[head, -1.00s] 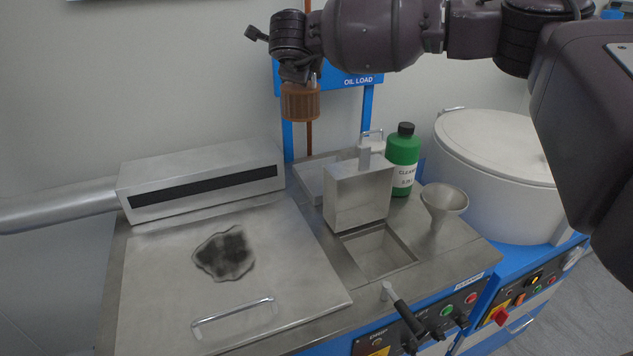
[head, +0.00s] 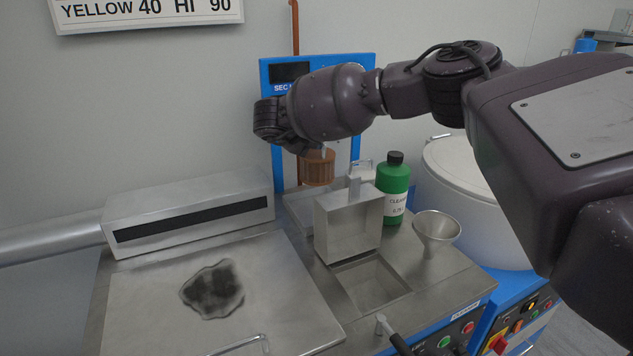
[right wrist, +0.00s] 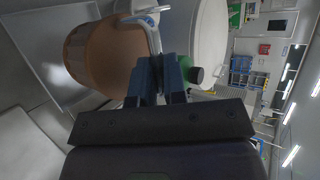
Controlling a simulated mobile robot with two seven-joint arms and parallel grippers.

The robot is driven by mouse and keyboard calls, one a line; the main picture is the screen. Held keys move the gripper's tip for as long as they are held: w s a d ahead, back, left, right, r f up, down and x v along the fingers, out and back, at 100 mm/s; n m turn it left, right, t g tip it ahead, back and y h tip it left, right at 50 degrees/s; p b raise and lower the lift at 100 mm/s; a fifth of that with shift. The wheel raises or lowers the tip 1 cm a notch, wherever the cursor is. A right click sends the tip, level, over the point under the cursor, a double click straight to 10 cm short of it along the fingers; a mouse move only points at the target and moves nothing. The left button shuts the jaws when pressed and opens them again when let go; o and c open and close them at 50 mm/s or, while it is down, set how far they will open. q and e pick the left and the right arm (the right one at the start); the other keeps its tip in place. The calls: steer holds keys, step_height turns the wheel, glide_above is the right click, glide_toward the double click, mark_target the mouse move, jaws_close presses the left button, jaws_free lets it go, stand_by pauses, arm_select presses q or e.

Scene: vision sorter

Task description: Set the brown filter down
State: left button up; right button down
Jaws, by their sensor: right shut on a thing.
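The brown filter (head: 318,168) is a ribbed round cup, upright in front of the blue-framed panel in the head view. My right gripper (head: 312,148) is just above it and shut on it. In the right wrist view the brown filter (right wrist: 105,55) shows large and close, left of the shut fingers (right wrist: 160,65), with a pale metal piece at its edge by the fingertips. The filter hangs near the low metal tray (head: 298,203) at the machine's back; I cannot tell whether it touches anything. My left gripper is not in view.
A raised square metal lid (head: 348,225) stands behind an open square well (head: 370,284). A green bottle (head: 393,190), a metal funnel (head: 436,228) and a white drum (head: 470,205) are to the right. A dark-stained flat cover (head: 140,300) lies left.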

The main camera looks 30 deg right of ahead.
mark_target(316, 156)
step_height(316, 156, down, 4)
steer(key=shift+f, duration=0.25)
step_height(316, 156, down, 6)
steer(key=shift+f+b, duration=0.1)
steer(key=shift+b, duration=0.4)
steer(key=c, duration=1.2)
jaws_free()
steer(key=shift+f, duration=0.1)
steer(key=shift+o, duration=0.2)
